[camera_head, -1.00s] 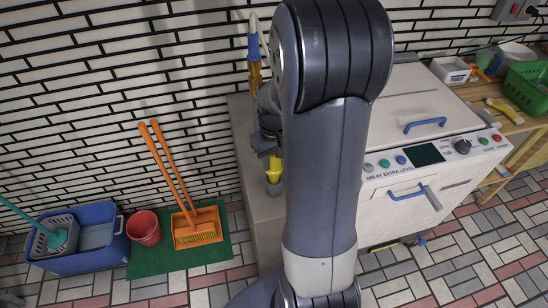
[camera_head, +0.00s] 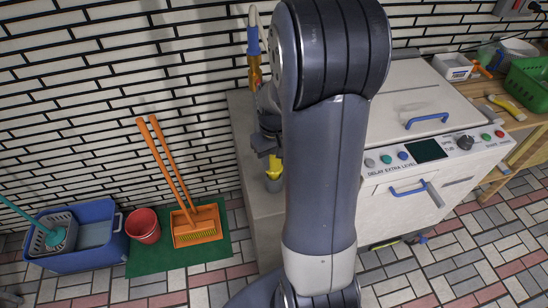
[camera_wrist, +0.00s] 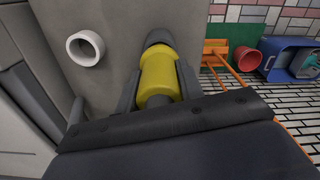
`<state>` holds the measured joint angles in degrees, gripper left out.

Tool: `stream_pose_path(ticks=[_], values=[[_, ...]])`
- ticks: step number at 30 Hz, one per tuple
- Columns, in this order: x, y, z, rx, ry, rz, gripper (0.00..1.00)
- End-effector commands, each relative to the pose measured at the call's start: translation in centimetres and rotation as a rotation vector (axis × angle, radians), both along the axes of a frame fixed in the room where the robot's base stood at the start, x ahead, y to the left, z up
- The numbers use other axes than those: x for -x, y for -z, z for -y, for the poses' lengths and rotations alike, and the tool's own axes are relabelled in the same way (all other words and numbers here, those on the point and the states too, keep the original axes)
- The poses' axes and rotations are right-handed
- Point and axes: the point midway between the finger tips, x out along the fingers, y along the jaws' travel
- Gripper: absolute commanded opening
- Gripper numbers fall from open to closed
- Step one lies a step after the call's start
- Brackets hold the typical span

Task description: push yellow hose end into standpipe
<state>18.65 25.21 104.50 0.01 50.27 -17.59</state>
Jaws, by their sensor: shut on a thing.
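The yellow hose end (camera_head: 274,163) shows left of my arm in the head view, with a grey tip below it. It fills the middle of the wrist view (camera_wrist: 160,75), its grey tip pointing away from my gripper. My gripper (camera_wrist: 157,88) is shut on the yellow hose end, one finger on each side. A white round pipe mouth, seemingly the standpipe (camera_wrist: 99,43), shows open and empty in the wrist view. It is left of the hose end and apart from it. My arm hides this pipe in the head view.
A grey ledge (camera_head: 262,220) lies below the hose end. A white washing machine (camera_head: 440,175) stands to the right. A blue and yellow upright fitting (camera_head: 254,48) is by the brick wall. A dustpan (camera_head: 198,224), red bucket (camera_head: 142,226) and blue tub (camera_head: 95,233) are on the left floor.

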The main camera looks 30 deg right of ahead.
Motion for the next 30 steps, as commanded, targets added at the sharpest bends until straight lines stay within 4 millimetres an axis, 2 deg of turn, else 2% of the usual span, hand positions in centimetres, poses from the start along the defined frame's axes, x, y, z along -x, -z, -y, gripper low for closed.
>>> stream_pose_path(ticks=[30], values=[[0.0, 2.1, 0.0, 0.0, 0.0, 0.0, 0.1]])
